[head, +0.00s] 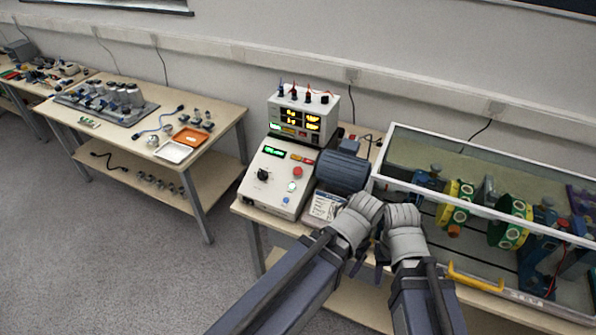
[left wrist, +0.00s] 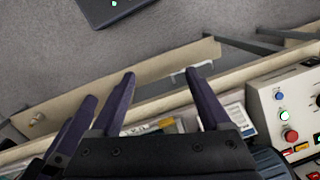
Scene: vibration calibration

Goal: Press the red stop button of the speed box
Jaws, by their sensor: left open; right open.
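The speed box (head: 279,176) is a light box with a sloped panel, green display and black knob, at the table's left end in the head view. Its red stop button (head: 297,172) is round and unobstructed on the panel's right side. The button also shows at the right of the left wrist view (left wrist: 290,135). My left gripper (left wrist: 160,74) is open and empty, its dark fingers apart from the box, over the table edge. In the head view its fingers are mostly hidden. My right gripper (head: 382,238) is open near the table's front edge, right of the box, partly hidden.
A display unit (head: 303,112) with cables stands behind the box. A dark motor (head: 342,171) and a printed card (head: 325,206) are right of it. A clear-walled case (head: 490,161) with green-yellow discs fills the table's right. Another table (head: 200,104) stands left, with free floor between.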

